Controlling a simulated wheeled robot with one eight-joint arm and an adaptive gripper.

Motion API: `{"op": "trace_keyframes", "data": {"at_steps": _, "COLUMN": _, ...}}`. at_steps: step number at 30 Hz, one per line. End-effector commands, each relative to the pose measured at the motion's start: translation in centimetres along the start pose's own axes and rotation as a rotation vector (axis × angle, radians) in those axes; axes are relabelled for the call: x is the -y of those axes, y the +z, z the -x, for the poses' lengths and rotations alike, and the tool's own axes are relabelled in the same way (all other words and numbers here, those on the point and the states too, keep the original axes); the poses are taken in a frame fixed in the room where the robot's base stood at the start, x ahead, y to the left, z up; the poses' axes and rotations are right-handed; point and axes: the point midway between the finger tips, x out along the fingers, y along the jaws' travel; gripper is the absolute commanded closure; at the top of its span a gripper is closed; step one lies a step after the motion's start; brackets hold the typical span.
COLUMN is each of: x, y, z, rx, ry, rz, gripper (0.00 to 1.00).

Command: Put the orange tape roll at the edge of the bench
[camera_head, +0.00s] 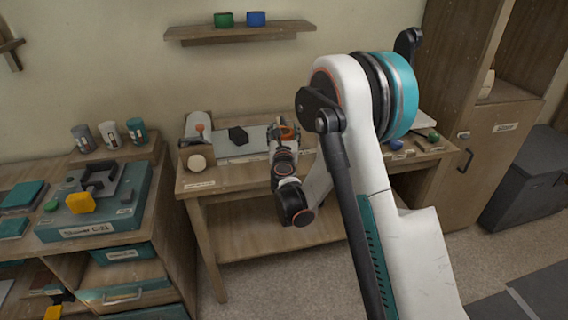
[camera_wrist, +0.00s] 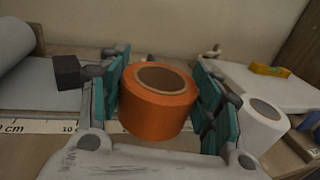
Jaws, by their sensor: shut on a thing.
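The orange tape roll (camera_wrist: 158,112) sits upright between the two teal-padded fingers of my gripper (camera_wrist: 160,95) in the wrist view, its round hole facing up. The fingers press on its left and right sides. In the head view, the orange roll (camera_head: 287,132) shows small at the end of my arm, partly hidden by my gripper (camera_head: 284,138). The wooden bench (camera_head: 228,178) is below and around it. I cannot tell whether the roll touches the bench top or is held just above it.
A white roll (camera_wrist: 262,118) stands close to the right finger. A dark block (camera_wrist: 67,72) is to the left, behind a ruler strip (camera_wrist: 40,127). My arm hides part of the bench's right side.

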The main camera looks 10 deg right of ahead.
Motion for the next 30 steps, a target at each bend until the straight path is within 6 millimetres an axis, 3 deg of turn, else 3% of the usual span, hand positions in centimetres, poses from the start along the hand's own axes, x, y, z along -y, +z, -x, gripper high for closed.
{"op": "trace_keyframes", "data": {"at_steps": 1, "x": 0.0, "y": -1.7, "z": 0.0, "rx": 0.000, "ry": 0.000, "rz": 0.000, "gripper": 0.66}}
{"op": "trace_keyframes", "data": {"at_steps": 6, "x": 0.0, "y": -4.7, "z": 0.0, "rx": 0.000, "ry": 0.000, "rz": 0.000, "gripper": 0.66}}
{"op": "trace_keyframes", "data": {"at_steps": 14, "x": 0.0, "y": -6.3, "z": 0.0, "rx": 0.000, "ry": 0.001, "rz": 0.000, "gripper": 0.66}}
{"op": "trace_keyframes", "data": {"at_steps": 22, "x": 0.0, "y": -9.9, "z": 0.0, "rx": 0.000, "ry": 0.001, "rz": 0.000, "gripper": 0.66}}
{"op": "trace_keyframes", "data": {"at_steps": 30, "x": 0.0, "y": -9.9, "z": 0.0, "rx": 0.000, "ry": 0.001, "rz": 0.000, "gripper": 0.66}}
